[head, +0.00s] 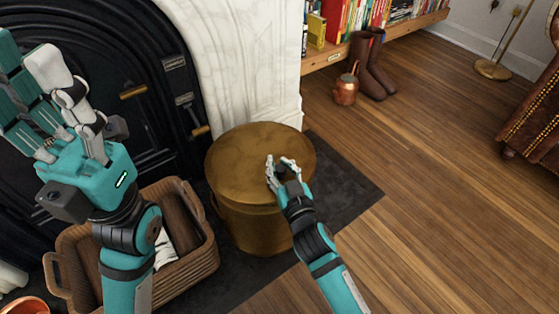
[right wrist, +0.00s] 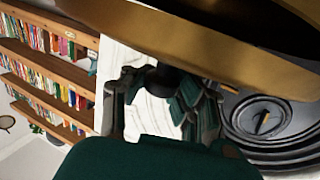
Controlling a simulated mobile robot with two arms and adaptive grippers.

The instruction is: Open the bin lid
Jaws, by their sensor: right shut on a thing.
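A round brass bin (head: 248,226) stands on the dark hearth slab in the head view. Its brass lid (head: 240,155) lies level across the top. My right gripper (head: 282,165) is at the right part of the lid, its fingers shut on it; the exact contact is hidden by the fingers. In the right wrist view, the brass lid (right wrist: 215,50) runs across the top, close to the fingers, and a dark part shows between them. My left gripper (head: 28,85) is open and empty, raised at the left, well apart from the bin.
A wicker basket (head: 208,245) stands left of the bin, with the black fireplace (head: 145,70) behind. A copper jug (head: 346,90) and brown boots (head: 372,68) stand by the bookshelf (head: 400,22). The wooden floor (head: 440,180) to the right is clear up to a leather armchair (head: 535,110).

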